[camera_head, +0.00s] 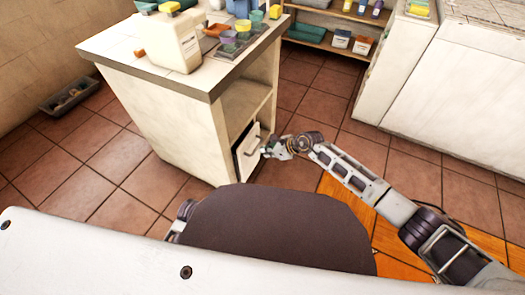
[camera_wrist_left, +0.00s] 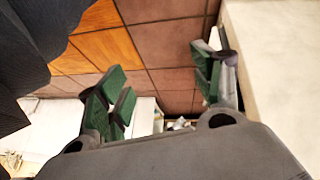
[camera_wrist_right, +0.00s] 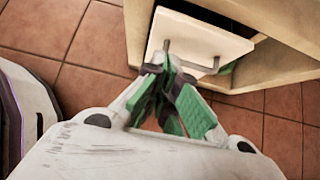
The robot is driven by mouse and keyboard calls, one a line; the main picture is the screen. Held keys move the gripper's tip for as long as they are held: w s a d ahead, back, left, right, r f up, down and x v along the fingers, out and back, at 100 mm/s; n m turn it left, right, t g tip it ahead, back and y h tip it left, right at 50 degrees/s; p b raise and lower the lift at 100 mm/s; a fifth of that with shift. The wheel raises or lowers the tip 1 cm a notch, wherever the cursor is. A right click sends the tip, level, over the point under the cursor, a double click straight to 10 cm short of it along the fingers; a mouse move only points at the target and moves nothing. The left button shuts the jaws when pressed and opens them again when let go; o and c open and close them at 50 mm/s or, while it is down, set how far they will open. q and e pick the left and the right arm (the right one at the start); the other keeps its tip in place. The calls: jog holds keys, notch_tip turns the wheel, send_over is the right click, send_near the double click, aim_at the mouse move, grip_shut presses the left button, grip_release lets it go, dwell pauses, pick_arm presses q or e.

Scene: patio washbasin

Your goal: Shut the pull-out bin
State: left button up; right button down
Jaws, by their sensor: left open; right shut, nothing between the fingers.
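The pull-out bin's white front (camera_head: 249,150) is low in the end of the white cabinet (camera_head: 170,125), with a dark gap along its edge. In the right wrist view the bin front (camera_wrist_right: 196,38) stands out from the cabinet opening and carries a thin metal bar handle. My right gripper (camera_head: 272,148) is at the bin front; in its wrist view (camera_wrist_right: 165,68) the fingers are shut and empty, close to the handle. Whether they touch it, I cannot tell. My left gripper (camera_wrist_left: 160,85) is open and empty, over the floor beside a pale cabinet side.
The cabinet's countertop (camera_head: 115,42) holds a large jug (camera_head: 174,42) and several cups. An open shelf (camera_head: 243,105) lies above the bin. A grey tray (camera_head: 69,96) is on the floor at the left. Tiled floor (camera_head: 310,95) is clear right of the cabinet.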

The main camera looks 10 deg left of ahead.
pick_arm(q)
jog(key=shift+s+a+r+g+y+p, duration=0.15)
jog(key=shift+a+r+g+p, duration=0.1)
jog(key=shift+r, duration=0.4)
jog(key=shift+a+r+g+y+p, duration=0.1)
jog(key=shift+r+g+y+p, duration=0.1)
jog(key=shift+r, duration=0.4)
pick_arm(e)
jog(key=shift+v, duration=1.5)
